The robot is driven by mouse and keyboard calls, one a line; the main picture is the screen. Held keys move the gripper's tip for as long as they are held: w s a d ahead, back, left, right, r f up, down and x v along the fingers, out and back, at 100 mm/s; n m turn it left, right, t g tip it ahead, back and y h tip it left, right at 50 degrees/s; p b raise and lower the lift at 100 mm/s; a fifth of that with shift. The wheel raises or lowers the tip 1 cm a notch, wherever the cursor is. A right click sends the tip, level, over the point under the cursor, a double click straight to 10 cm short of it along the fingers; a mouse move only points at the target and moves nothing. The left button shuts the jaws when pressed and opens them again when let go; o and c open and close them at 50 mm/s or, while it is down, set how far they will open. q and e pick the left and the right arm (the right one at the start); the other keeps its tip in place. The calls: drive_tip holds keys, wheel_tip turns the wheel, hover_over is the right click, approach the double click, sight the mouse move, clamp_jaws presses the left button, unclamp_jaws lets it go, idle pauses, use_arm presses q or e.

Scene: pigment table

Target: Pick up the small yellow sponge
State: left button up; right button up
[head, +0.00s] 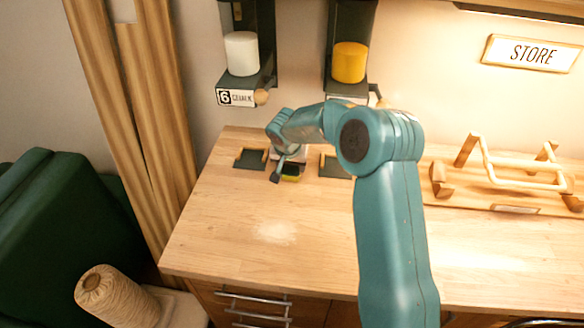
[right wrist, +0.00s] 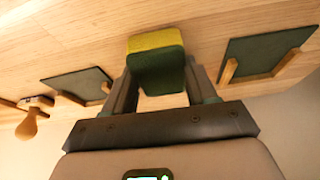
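The small yellow sponge (head: 291,173) has a green layer. In the right wrist view the sponge (right wrist: 157,63) sits between my two fingers, its green face toward the camera and its yellow part beyond. My right gripper (head: 285,170) points down near the back of the wooden table. In the right wrist view the right gripper (right wrist: 160,84) has a finger flush against each side of the sponge, with no gap showing, so it looks shut on it. Whether the sponge touches the table is not clear. My left gripper is not in view.
Dark square pads with wooden corners lie either side of the sponge, left (head: 250,159) and right (head: 333,166). Wall dispensers hold a white (head: 241,54) and a yellow cylinder (head: 349,62). A wooden rack (head: 515,170) stands at right. The table's front left is clear except for pale powder (head: 276,231).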

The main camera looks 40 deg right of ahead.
sight(290, 169)
drive_tip(key=shift+a+f, duration=0.1)
drive_tip(key=shift+a+r+b, duration=0.1)
drive_tip(key=shift+r+b, duration=0.1)
drive_tip(key=shift+b, duration=0.45)
drive_tip(key=r, duration=0.3)
drive_tip(key=r+b, duration=0.1)
drive_tip(key=r, duration=0.2)
drive_tip(key=shift+s+a+r, duration=0.2)
drive_tip(key=shift+r, duration=0.05)
drive_tip(key=s+a+b, duration=0.6)
drive_tip(key=s+a, duration=0.6)
drive_tip(key=a, duration=0.3)
drive_tip(key=o, duration=0.5)
drive_tip(key=shift+c, duration=0.2)
drive_tip(key=c, duration=0.4)
